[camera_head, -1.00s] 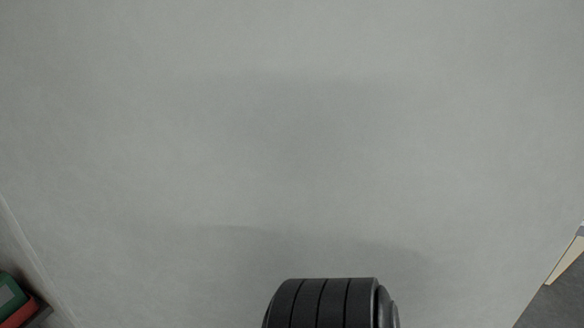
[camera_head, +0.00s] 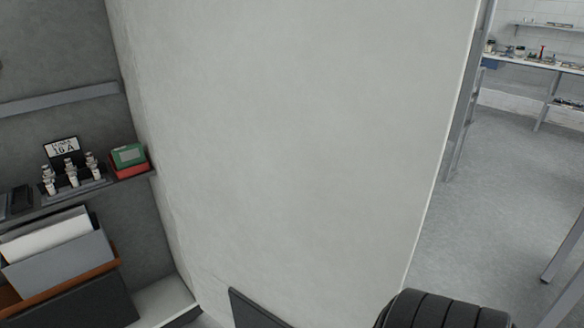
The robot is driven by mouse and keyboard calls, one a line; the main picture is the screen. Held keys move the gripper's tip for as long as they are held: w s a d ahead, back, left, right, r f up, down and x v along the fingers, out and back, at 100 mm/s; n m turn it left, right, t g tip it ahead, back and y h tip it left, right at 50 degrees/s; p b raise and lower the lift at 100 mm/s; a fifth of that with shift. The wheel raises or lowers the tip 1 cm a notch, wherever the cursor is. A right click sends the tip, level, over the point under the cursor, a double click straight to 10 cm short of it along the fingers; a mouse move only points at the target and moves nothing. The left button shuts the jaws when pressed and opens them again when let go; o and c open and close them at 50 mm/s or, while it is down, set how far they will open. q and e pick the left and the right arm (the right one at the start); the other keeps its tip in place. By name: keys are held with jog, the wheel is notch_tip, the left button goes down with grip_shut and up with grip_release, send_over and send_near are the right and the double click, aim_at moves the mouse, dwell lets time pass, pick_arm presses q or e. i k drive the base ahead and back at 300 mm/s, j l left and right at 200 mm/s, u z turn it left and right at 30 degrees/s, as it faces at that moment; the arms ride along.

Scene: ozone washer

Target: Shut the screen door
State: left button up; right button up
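A large pale grey upright panel (camera_head: 290,130) fills the middle of the head view. I cannot tell whether it is the screen door or a wall. No screen door, handle or latch can be made out with certainty. Neither of my grippers is in view. A black ribbed cylinder (camera_head: 445,312) at the bottom right appears to be part of my own arm. The edge of a dark flat thing (camera_head: 252,310) shows at the bottom middle; most of it is cut off.
At the left, a shelf holds several small bottles (camera_head: 72,172) and a green and red box (camera_head: 129,160). Grey and brown bins (camera_head: 62,262) stand below. Beyond the panel's right edge is open grey floor (camera_head: 500,170), with a workbench (camera_head: 540,62) farther back.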

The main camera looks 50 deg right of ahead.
aim_at(301, 144)
jog(key=k+l+u, duration=0.3)
jog(key=k+l, duration=0.7)
jog(key=l+u, duration=0.15)
jog(key=l, duration=0.75)
jog(key=k+l+u, duration=0.1)
jog(key=l, duration=0.75)
